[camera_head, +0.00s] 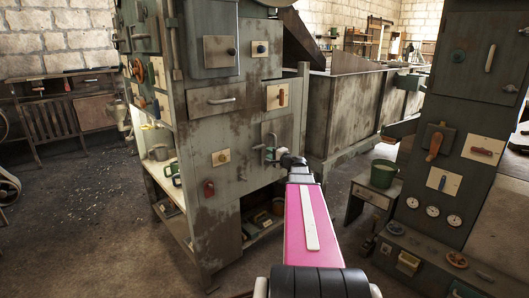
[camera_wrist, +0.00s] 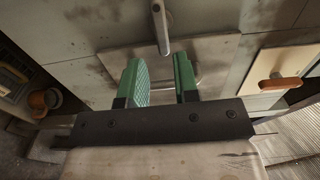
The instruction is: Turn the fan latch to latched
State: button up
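No label names the fan latch, so I cannot tell for sure which part it is. In the wrist view a grey lever (camera_wrist: 160,25) points down from the top edge, just beyond the gap between my fingers. Behind the fingers is a flat grey panel (camera_wrist: 218,50) with a grey bar handle (camera_wrist: 172,84). My gripper (camera_wrist: 159,68) is open, with its two green fingers apart and nothing seen held. In the head view my gripper (camera_head: 271,156) is at the small grey door (camera_head: 277,127) on the machine's front; contact cannot be told.
An orange handle on a cream plate (camera_head: 280,97) is above my gripper; it shows at right in the wrist view (camera_wrist: 280,83). A drawer with a bar handle (camera_head: 222,99) is up and left.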

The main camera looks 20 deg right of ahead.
jog(key=shift+v, duration=1.15)
dwell(1.1)
